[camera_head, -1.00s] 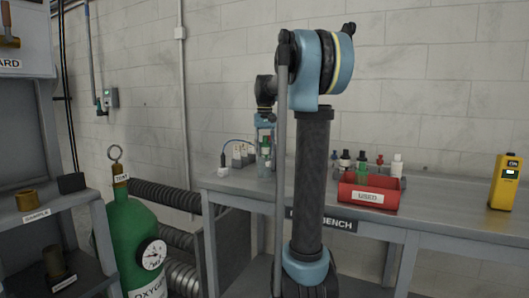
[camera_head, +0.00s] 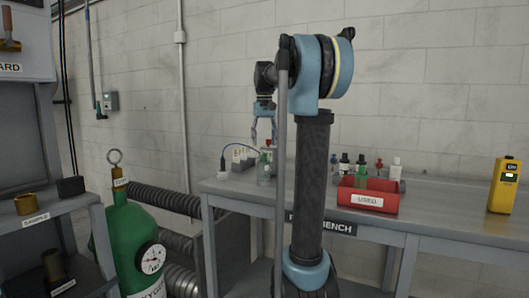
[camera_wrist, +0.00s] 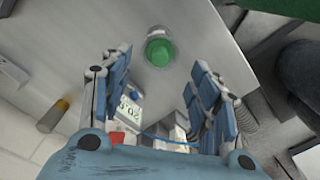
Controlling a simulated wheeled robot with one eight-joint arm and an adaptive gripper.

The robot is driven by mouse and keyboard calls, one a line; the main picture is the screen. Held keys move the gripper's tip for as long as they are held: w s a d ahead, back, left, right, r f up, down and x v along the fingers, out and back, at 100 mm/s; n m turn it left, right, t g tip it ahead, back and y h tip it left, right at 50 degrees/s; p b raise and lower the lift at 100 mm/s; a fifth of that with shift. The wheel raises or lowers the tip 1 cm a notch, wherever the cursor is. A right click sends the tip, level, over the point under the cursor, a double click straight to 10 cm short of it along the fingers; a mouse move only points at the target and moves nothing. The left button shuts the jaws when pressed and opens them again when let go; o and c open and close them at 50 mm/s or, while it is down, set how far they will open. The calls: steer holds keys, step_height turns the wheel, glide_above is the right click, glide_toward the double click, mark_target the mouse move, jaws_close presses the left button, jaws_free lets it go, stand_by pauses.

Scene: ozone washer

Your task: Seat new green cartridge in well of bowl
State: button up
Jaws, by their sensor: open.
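The green cartridge (camera_head: 265,157) stands in the clear bowl (camera_head: 263,176) at the left end of the bench. In the wrist view the cartridge (camera_wrist: 159,50) shows as a round green top inside the clear rim of the bowl (camera_wrist: 159,35). It looks upright; how deep it sits in the well is hidden. My gripper (camera_head: 264,140) is open and empty, pointing down above the bowl, apart from the cartridge. In the wrist view its fingers stand spread to either side, with the cartridge beyond them.
A red tray labelled USED (camera_head: 368,200) holds a green piece (camera_head: 361,172), with several small bottles behind it. A small white-labelled rack (camera_head: 240,157) and a blue cable (camera_head: 232,152) are left of the bowl. A yellow meter (camera_head: 503,186) stands at right. The bench front is clear.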

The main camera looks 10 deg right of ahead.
step_height(320, 180, up, 6)
steer(key=s+f+t, duration=0.1)
steer(key=s+f, duration=1.6)
steer(key=f, duration=0.3)
steer(key=s+f+t, duration=0.1)
steer(key=s+f, duration=1.7)
steer(key=f, duration=0.2)
steer(key=shift+d, duration=0.15)
steer(key=shift+w, duration=0.1)
